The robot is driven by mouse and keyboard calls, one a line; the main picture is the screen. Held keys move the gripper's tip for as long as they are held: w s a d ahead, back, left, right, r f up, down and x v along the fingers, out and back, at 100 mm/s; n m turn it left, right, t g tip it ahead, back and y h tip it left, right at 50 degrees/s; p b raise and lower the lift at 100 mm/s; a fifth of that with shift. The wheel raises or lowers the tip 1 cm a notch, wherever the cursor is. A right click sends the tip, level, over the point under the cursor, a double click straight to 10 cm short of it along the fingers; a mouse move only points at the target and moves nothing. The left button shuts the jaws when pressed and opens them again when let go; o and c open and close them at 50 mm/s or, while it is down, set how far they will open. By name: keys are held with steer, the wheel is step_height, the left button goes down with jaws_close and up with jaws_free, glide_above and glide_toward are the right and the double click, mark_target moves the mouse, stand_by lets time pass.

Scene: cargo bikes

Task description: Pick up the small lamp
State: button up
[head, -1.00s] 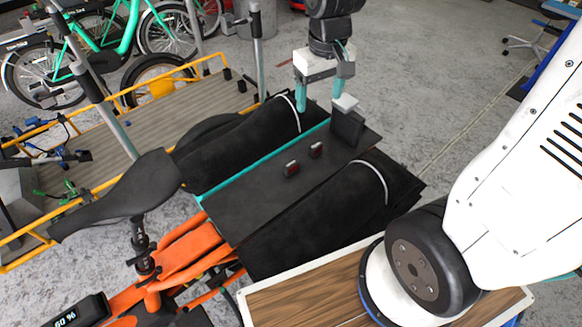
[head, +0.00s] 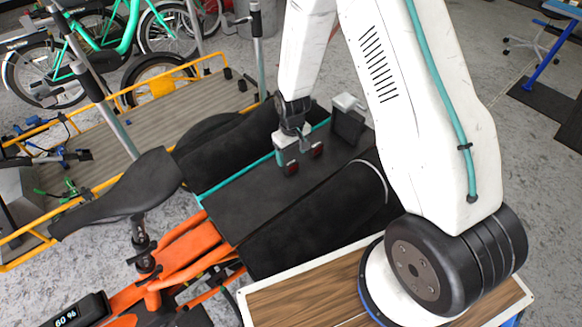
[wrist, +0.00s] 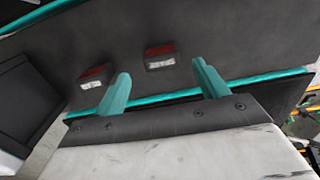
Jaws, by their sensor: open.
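Two small red-and-white lamps lie on a black rack board (head: 240,200). One lamp (head: 291,168) is nearer the bike's saddle; the other lamp (head: 317,150) is nearer a dark box. In the wrist view, the first lamp (wrist: 160,57) appears between the lines of my teal fingers, ahead of the tips. The second lamp (wrist: 95,77) is left of the left finger. My gripper (head: 299,152) is open and empty, low over the board close to both lamps. Whether a finger touches the board or a lamp, I cannot tell.
The dark box (head: 348,122) with a light top part stands at the board's far right end. Black bags (head: 310,225) flank the board. The saddle (head: 120,195) and orange frame (head: 185,250) are at left. A wooden-topped surface (head: 300,305) is in front.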

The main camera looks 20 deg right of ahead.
mark_target(291, 163)
step_height(291, 163, down, 6)
steer(key=shift+a+r, duration=0.15)
steer(key=c, duration=1.1)
